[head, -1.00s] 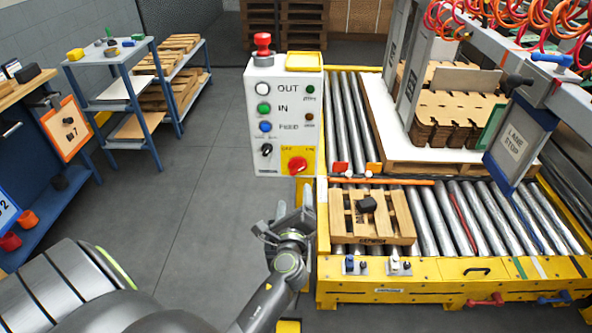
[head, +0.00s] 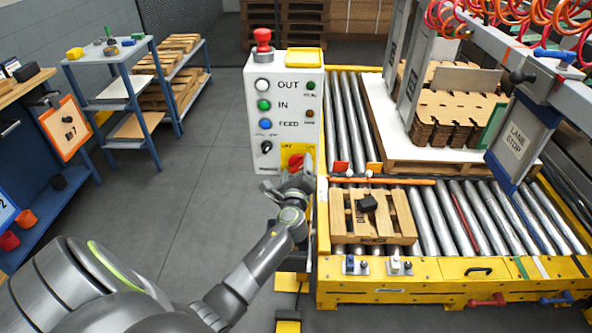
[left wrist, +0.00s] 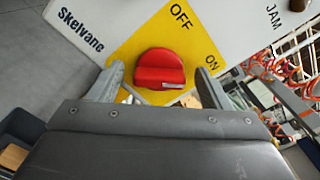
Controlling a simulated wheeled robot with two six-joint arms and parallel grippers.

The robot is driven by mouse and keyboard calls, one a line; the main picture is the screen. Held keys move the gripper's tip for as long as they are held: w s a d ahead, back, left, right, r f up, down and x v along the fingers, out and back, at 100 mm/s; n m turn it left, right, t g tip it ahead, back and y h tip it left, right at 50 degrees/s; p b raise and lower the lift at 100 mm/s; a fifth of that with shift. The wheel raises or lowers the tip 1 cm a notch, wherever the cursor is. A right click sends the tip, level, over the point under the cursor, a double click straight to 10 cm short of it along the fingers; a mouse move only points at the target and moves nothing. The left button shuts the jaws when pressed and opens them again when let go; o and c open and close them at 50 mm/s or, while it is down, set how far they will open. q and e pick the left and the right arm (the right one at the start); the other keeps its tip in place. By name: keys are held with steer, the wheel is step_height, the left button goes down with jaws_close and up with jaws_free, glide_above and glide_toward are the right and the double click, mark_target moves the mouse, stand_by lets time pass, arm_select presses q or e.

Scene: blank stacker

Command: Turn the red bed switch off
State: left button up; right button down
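The red bed switch (head: 295,160) is a rotary knob on a yellow plate at the bottom right of the white control box (head: 262,104). In the left wrist view the red knob (left wrist: 160,66) lies on the yellow plate between the words OFF and ON; a small pale mark shows on its lower edge. My left gripper (head: 300,178) is at the knob and partly covers it in the head view. Its fingers (left wrist: 160,84) are apart, one either side of the knob, with gaps visible; I see no contact. My right gripper is not in view.
The control box also has white, green and blue buttons, a black selector (head: 266,147) and a red mushroom button (head: 262,38) on top. The yellow-framed roller conveyor (head: 440,268) with a small pallet (head: 396,225) stands close on the right.

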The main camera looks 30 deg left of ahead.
arm_select(q)
steer(key=c, duration=0.9)
steer(key=shift+f, duration=0.1)
steer(key=shift+f+n+b, duration=0.1)
steer(key=shift+n+b, duration=0.7)
steer(key=n+b, duration=0.2)
steer(key=n, duration=0.1)
steer(key=shift+f+b, duration=0.15)
steer(key=shift+b, duration=0.15)
steer(key=n+b, duration=0.4)
steer(key=n, duration=0.3)
steer(key=shift+a+f+b, duration=0.1)
steer(key=shift+f+b, duration=0.05)
steer(key=shift+b, duration=0.2)
steer(key=n+b, duration=0.3)
steer(key=n, duration=0.1)
steer(key=shift+f+n, duration=0.1)
steer(key=shift+n, duration=0.2)
steer(key=shift+n+b, duration=0.45)
steer(key=shift+n, duration=0.45)
